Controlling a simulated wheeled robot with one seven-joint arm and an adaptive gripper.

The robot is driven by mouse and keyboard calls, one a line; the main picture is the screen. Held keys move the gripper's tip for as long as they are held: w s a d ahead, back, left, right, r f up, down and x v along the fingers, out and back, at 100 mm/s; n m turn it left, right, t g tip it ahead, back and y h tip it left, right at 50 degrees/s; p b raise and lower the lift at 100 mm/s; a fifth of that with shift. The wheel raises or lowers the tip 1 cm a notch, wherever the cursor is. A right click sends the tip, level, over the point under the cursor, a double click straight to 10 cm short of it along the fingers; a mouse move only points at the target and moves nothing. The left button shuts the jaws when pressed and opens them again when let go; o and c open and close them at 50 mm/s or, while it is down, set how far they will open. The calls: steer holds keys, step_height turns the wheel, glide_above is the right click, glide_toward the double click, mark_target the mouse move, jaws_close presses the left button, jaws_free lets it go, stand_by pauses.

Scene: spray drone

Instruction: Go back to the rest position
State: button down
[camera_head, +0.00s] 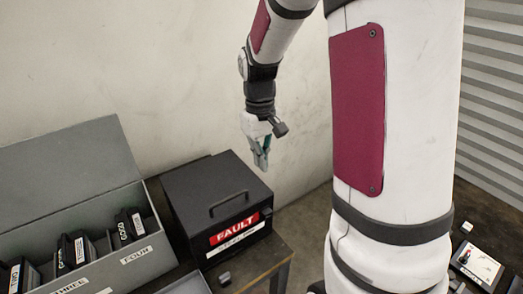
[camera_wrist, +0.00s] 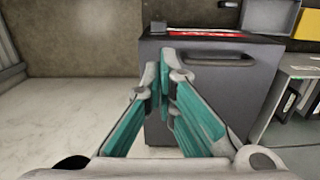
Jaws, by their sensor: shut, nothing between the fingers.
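My gripper (camera_head: 263,160) hangs from my arm in the head view, in front of the pale wall and above the back right of the black box. In the wrist view my gripper (camera_wrist: 160,88) has its teal-padded fingers together with nothing between them. Beyond the fingertips the wrist view shows a dark box face with a handle (camera_wrist: 212,60). My gripper appears apart from the things around it.
A black box (camera_head: 205,190) with a handle and a red FAULT label stands on a table. A grey open-lidded bin (camera_head: 140,262) with labelled compartments holds several dark packs at left. A white-faced item (camera_head: 478,264) lies at far right. My arm hides much of the right side.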

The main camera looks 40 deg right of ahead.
steer(key=shift+r, duration=1.35)
steer(key=s+a+r+t, duration=0.6)
steer(key=s+a+r, duration=0.6)
steer(key=s, duration=0.3)
steer(key=shift+s+a+r, duration=0.25)
steer(key=shift+a, duration=0.15)
